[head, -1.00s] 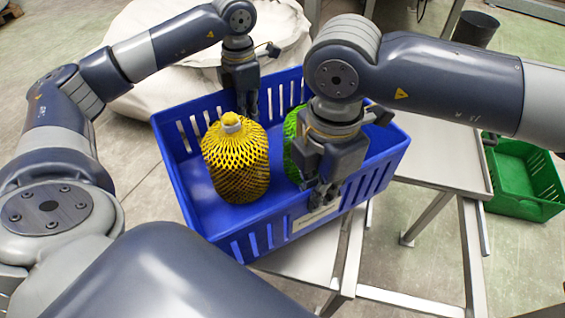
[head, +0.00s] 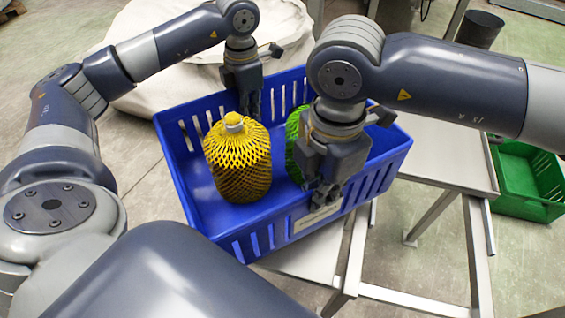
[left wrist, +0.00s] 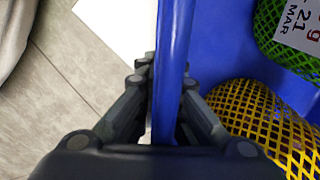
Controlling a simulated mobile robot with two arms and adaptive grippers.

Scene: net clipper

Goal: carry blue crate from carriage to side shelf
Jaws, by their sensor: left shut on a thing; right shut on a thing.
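The blue crate (head: 225,215) is in the middle of the head view, with slotted walls and a pale label on its near wall. In it stand a yellow netted bag (head: 238,165) and a green netted bag (head: 293,130), the green one partly hidden by my right arm. My left gripper (head: 250,112) is shut on the crate's far wall; in the left wrist view its fingers straddle the blue rim (left wrist: 172,70). My right gripper (head: 323,200) is shut on the near wall by the label. Whether the crate's underside touches the metal frame below is hidden.
A metal stand (head: 450,170) with a flat top and legs is below and right of the crate. A green crate (head: 525,180) sits on the floor at the right. A large pale sack (head: 150,100) lies behind the crate. A dark bin (head: 478,30) is at the back right.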

